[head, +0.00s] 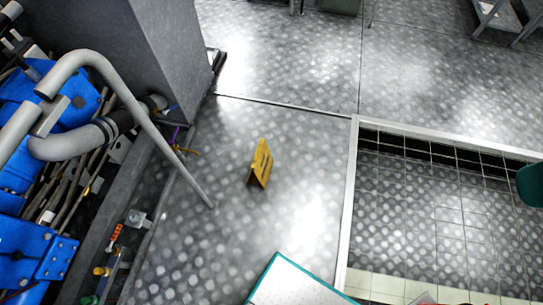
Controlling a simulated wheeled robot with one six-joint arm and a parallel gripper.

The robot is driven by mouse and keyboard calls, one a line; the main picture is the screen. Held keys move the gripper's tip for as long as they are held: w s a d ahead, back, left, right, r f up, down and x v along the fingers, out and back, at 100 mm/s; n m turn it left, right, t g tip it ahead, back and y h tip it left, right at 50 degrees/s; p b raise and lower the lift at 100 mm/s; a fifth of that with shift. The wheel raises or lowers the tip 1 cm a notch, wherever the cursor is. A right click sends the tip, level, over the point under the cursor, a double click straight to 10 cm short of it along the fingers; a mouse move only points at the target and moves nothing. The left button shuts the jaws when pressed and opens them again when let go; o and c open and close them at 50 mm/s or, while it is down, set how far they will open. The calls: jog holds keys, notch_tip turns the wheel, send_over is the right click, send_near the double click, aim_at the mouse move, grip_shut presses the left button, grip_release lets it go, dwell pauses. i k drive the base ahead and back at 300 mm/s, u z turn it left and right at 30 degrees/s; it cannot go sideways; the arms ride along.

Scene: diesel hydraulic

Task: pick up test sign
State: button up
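The test sign (261,163) is a small yellow folded sign with dark lettering. It stands upright on the grey patterned metal floor, near the middle of the head view. Its lettering is too small to read. My gripper is not in the head view, so nothing shows of its fingers or what it holds.
Blue machinery (22,230) with a grey bent pipe (97,75) stands at the left, its pipe end reaching the floor left of the sign. A grey cabinet (165,45) is behind. A framed grid panel (435,215) lies right. Floor around the sign is clear.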

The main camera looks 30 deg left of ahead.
aim_at(260, 167)
jog(key=u, duration=0.15)
jog(key=i, duration=0.65)
jog(key=u, duration=1.05)
jog(key=i, duration=0.6)
jog(key=u, duration=0.65)
